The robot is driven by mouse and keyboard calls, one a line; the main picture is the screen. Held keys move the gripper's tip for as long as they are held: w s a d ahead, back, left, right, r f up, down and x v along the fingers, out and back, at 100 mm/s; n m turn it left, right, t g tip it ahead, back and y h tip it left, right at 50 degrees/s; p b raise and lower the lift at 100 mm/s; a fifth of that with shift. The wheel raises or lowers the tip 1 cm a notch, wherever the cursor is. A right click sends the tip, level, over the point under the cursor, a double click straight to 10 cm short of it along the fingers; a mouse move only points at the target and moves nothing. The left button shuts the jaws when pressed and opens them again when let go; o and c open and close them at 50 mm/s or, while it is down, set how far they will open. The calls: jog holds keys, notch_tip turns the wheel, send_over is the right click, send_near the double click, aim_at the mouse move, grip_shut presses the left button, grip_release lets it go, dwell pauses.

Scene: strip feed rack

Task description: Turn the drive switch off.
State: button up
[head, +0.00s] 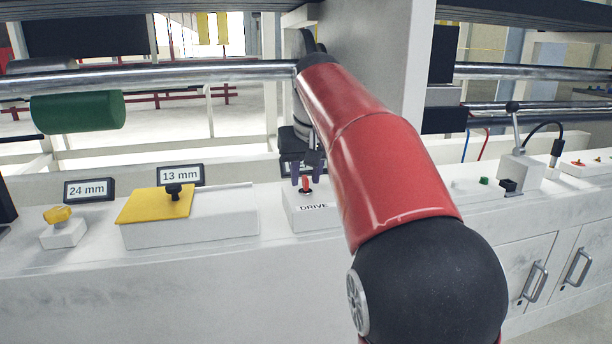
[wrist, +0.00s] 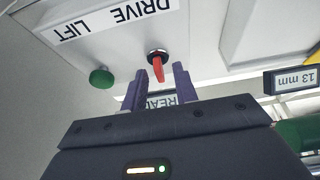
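The drive switch is a small red lever (head: 306,184) on a white box labelled DRIVE (head: 313,222), just below my gripper (head: 305,178) in the head view. In the wrist view the red lever (wrist: 158,68) stands in a dark round collar and points toward the gripper. My gripper (wrist: 159,78) is open, with its two purple fingers on either side of the lever's end and a visible gap to each. It holds nothing. My red arm hides the right part of the box in the head view.
In the wrist view a green button (wrist: 101,78) sits beside the lever, near the LIFT label, and a partly covered display (wrist: 162,99) shows behind the fingers. Left of the box are a yellow plate (head: 150,207) with a black knob and a yellow knob (head: 57,215).

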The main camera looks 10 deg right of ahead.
grip_shut()
jog(key=shift+m+p, duration=0.35)
jog(key=shift+m, duration=0.05)
jog(key=m+p, duration=0.1)
jog(key=m+h+p, duration=0.1)
jog(key=m, duration=0.1)
jog(key=shift+a+r+h, duration=0.15)
jog(key=shift+h, duration=0.15)
jog(key=m+g+h+p, duration=0.1)
jog(key=m+p, duration=0.1)
jog(key=m, duration=0.1)
jog(key=shift+w+m, duration=0.1)
jog(key=shift+m, duration=0.3)
jog(key=m+g+p, duration=0.1)
jog(key=m+p, duration=0.1)
jog(key=m, duration=0.1)
jog(key=m+g+h+p, duration=0.1)
jog(key=m+p, duration=0.1)
jog(key=m, duration=0.1)
jog(key=shift+w+a+h+p, duration=0.15)
jog(key=shift+h+p, duration=0.15)
jog(key=shift+p, duration=0.05)
jog(key=shift+w+m+g+p, duration=0.1)
jog(key=shift+m+g+p, duration=0.9)
jog(key=shift+m, duration=1.1)
